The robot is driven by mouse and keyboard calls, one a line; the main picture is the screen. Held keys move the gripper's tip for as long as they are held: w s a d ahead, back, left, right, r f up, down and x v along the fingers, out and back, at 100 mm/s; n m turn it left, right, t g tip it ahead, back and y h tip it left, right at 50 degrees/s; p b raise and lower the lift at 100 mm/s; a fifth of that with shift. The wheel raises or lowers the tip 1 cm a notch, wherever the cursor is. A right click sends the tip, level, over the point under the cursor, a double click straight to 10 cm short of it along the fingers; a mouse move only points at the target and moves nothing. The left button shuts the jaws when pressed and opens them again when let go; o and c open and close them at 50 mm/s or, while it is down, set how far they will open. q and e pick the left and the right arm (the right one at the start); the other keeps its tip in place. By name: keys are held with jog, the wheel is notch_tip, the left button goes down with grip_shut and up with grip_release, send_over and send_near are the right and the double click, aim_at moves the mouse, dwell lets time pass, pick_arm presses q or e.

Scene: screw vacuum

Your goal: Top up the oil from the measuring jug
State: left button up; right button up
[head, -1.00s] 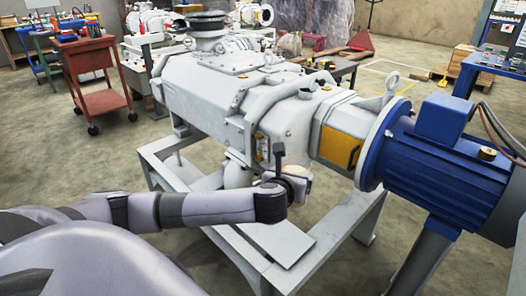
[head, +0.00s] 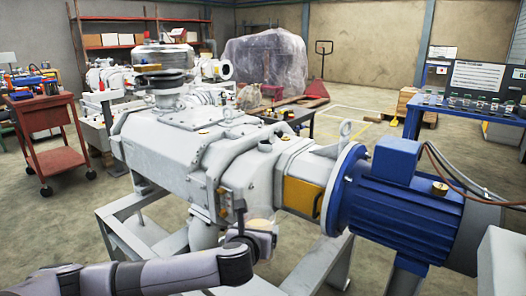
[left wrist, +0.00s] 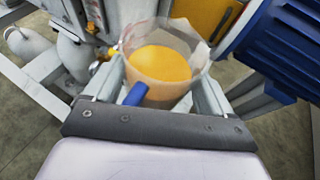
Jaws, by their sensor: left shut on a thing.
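The measuring jug (left wrist: 158,62) is clear with amber oil in it and fills the middle of the left wrist view. My left gripper (left wrist: 158,98) is shut on it, with a finger on each side and a blue part, perhaps the handle, between them. In the head view the jug (head: 262,222) shows small, held by my left gripper (head: 258,238) in front of the pump's near end. The grey vacuum pump (head: 165,140) stands on a pale frame. The jug looks upright, below the pump's top. My right gripper is in neither view.
A blue motor (head: 400,200) is joined to the pump's right end. A red trolley (head: 50,145) stands at the left. A blue-framed bench (head: 470,105) stands at the right. The pump's pale frame (head: 315,265) lies beneath and behind my left arm. Open floor lies beyond the pump.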

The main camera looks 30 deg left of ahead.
pick_arm(q)
jog(key=shift+r, duration=0.1)
dwell(0.4)
jog(key=s+d+r+m+t+h, duration=0.1)
jog(key=s+d+r+m+h, duration=0.3)
jog(key=s+d, duration=0.8)
jog(key=shift+s+r+h, duration=0.3)
jog(key=shift+r+h, duration=0.15)
jog(key=shift+h, duration=0.05)
jog(key=shift+a, duration=0.1)
